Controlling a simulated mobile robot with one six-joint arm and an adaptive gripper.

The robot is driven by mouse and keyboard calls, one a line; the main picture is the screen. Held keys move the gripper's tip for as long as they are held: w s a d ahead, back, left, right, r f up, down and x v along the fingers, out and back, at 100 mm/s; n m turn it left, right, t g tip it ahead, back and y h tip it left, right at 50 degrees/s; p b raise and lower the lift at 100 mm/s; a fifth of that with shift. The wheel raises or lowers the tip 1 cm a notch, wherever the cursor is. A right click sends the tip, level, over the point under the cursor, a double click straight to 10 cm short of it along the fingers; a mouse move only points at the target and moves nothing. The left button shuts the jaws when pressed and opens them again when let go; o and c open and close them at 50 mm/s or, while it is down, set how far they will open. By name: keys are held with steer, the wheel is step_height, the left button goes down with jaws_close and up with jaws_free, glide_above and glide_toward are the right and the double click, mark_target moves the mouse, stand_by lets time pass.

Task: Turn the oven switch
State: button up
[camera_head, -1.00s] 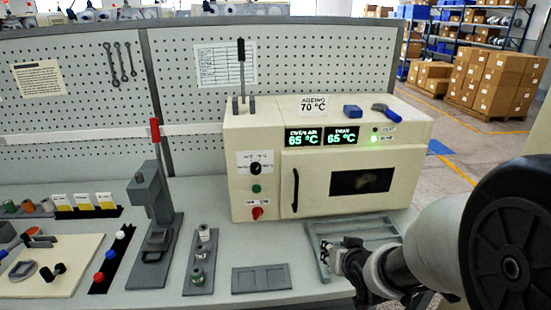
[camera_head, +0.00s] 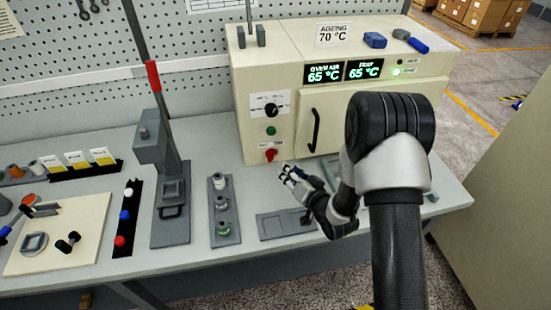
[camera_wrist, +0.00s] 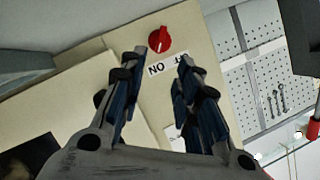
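The oven (camera_head: 245,100) is a cream box standing on the bench. Its red switch (camera_head: 271,153) sits low on the left of the front, below a green button and a black dial. In the wrist view the red switch (camera_wrist: 160,40) shows just beyond the left fingertip, with the label "NO" and a partly hidden word beside it. My gripper (camera_head: 288,172) is just in front of and below the switch, pointing at the oven front. In the wrist view its two fingers (camera_wrist: 163,68) are apart with nothing between them. I cannot see contact with the switch.
The oven's door handle (camera_head: 314,130) stands out to the right of the switch. A grey spindle holder (camera_head: 223,210) and a flat grey tray (camera_head: 275,227) lie on the bench in front. A press with a red-gripped lever (camera_head: 152,76) stands to the left.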

mark_target(274, 157)
steer(key=b+x, duration=0.2)
steer(key=x, duration=1)
steer(key=shift+a, duration=0.1)
jaws_close()
